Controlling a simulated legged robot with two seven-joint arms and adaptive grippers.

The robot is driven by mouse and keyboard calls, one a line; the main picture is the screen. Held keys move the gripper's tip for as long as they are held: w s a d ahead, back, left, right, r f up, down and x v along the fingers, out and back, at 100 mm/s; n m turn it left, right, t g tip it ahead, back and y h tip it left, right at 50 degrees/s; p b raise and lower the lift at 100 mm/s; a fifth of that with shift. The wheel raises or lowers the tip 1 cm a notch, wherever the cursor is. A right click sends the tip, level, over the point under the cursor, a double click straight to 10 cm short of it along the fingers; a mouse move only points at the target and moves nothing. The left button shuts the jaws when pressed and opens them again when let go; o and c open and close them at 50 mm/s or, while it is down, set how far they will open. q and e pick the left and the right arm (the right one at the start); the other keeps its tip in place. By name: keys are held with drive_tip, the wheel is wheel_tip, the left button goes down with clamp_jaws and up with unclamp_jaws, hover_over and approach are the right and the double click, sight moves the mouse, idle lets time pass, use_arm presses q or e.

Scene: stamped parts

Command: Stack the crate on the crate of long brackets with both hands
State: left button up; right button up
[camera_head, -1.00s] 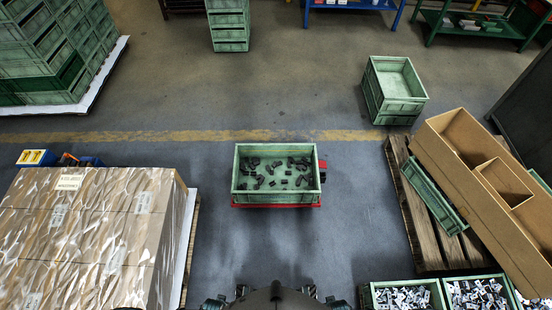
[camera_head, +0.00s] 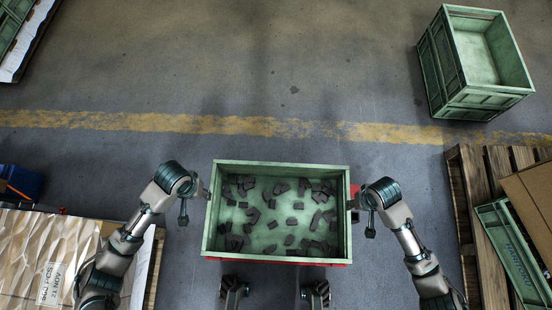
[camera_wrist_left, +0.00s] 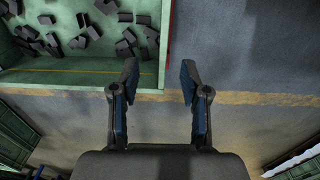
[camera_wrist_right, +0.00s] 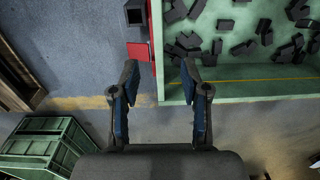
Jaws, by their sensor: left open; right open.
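A green crate (camera_head: 208,235) with several small dark brackets loose on its floor sits on a red base (camera_head: 340,263) in front of me. My left gripper (camera_head: 194,206) is open at its left wall; in the left wrist view the open fingers (camera_wrist_left: 159,75) lie either side of the wall line. My right gripper (camera_head: 362,208) is open at the right wall, and in the right wrist view its fingers (camera_wrist_right: 160,72) also lie either side of the wall line. I cannot tell whether either touches. No crate plainly holding long brackets shows now.
An empty-looking green crate stack (camera_head: 445,75) stands on the floor at the upper right. A wooden pallet (camera_head: 480,200) with another green crate (camera_head: 512,255) is at right. Wrapped boxes (camera_head: 45,260) are at lower left.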

sight(209, 205)
use_arm(q)
drive_tip(key=f, duration=1.7)
drive_tip(key=shift+s+a+f, duration=0.1)
drive_tip(key=shift+s+a, duration=0.05)
drive_tip(key=shift+a, duration=0.15)
use_arm(e)
wheel_tip(209, 205, down, 17)
drive_tip(key=shift+f, duration=0.1)
use_arm(q)
clamp_jaws()
use_arm(e)
clamp_jaws()
